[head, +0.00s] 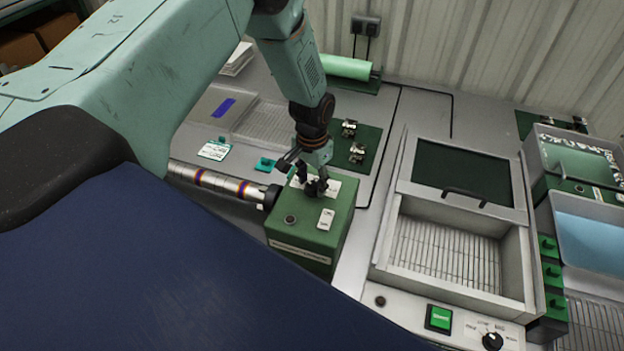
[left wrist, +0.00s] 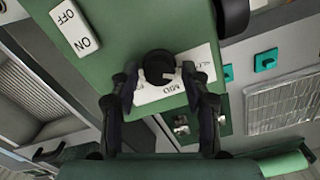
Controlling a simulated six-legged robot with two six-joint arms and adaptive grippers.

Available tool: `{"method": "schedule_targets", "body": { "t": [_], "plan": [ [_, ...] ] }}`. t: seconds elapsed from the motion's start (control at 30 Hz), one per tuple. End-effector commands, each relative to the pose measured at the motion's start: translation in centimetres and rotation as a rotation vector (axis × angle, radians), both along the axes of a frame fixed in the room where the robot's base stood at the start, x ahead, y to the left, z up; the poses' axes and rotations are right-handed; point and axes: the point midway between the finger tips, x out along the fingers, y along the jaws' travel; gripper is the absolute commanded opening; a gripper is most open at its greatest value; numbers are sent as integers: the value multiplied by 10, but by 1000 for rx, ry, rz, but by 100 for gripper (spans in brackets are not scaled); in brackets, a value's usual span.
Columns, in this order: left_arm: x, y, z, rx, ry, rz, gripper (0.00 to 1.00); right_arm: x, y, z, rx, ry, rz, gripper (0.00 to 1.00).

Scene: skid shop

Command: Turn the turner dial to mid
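A green control box (head: 311,228) stands on the bench, with a striped silver shaft at its left side. Its black dial (left wrist: 158,66) sits on a white label (left wrist: 163,92) that reads MID at the middle of its edge. The dial's pale pointer mark appears turned to the right of MID in the left wrist view; its exact setting is hard to tell. My left gripper (head: 316,187) is over the box top, pointing down. Its fingers straddle the dial, with a small gap seen on each side. My right gripper is not in view.
An ON/OFF rocker switch (head: 325,219) and a round button (head: 290,220) are on the box top. The silver shaft (head: 215,182) runs left. A grey machine with a lidded tray (head: 459,212), a green button (head: 438,318) and another black dial (head: 492,340) stands right.

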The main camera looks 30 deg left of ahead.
Motion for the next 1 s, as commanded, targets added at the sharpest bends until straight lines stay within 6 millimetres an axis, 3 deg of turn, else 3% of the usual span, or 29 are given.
{"method": "schedule_targets", "body": {
  "t": [0.5,0.77,1.0],
  "plan": [
    [-1,0,0,0,2,0,0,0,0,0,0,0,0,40],
    [-1,0,-1,0,2,-27,0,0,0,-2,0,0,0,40],
    [-1,0,-2,0,3,-152,0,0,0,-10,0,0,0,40]
  ]
}}
